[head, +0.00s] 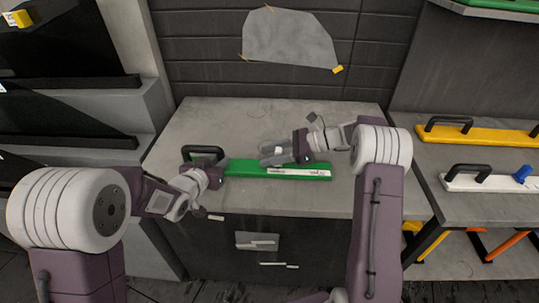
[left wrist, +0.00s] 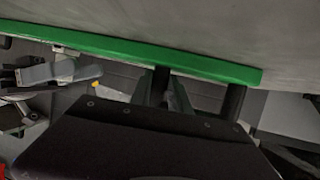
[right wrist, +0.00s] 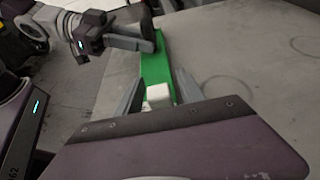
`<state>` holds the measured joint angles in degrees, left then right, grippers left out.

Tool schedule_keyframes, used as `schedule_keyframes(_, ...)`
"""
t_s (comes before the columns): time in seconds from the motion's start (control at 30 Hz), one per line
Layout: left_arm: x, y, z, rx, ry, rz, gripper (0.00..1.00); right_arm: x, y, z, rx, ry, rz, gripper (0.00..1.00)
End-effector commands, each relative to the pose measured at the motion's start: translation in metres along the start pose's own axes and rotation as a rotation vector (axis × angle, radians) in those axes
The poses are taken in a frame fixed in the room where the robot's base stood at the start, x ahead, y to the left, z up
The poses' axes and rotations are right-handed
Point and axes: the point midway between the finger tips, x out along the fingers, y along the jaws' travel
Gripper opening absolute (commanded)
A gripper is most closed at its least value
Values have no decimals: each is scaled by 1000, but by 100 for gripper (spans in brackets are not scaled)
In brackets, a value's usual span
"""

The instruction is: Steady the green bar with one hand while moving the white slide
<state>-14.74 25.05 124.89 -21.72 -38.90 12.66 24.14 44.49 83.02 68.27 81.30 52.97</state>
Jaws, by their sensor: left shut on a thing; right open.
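The green bar (head: 250,168) lies on the grey table, with a black handle (head: 203,150) at its left end. My left gripper (head: 212,166) is shut on this handle; in the left wrist view the handle (left wrist: 233,100) shows beside the fingers, and the green bar (left wrist: 120,52) runs across the top. The white slide (head: 278,150) is on the bar, partly hidden in the head view by my right gripper (head: 274,155). In the right wrist view the white slide (right wrist: 157,95) sits on the green bar (right wrist: 155,64), between the open fingers of my right gripper (right wrist: 158,88).
A yellow bar (head: 470,134) and a white bar (head: 490,181) with black handles lie on the bench at the right. A grey sheet (head: 290,38) is taped to the back wall. The table (head: 220,115) is clear behind the green bar.

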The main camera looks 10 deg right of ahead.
Motion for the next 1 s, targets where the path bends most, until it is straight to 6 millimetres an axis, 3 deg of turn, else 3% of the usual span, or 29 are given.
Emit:
schedule_keyframes(0.3, 0, -1, -2, -3, 4, -1, 0, -73, -2, 0, -1, 0, -7, 45)
schedule_keyframes(0.5, 0, -1, -2, -3, 5, -1, 0, -109, -1, -1, 1, 0, -3, 45)
schedule_keyframes(0.97, 0, -1, -2, -3, 5, -1, 0, -118, 0, 0, 1, 1, 0, 45)
schedule_keyframes(1.0, 0, -1, -2, -3, 5, -1, 31, -118, 0, 0, 1, 1, 0, 45)
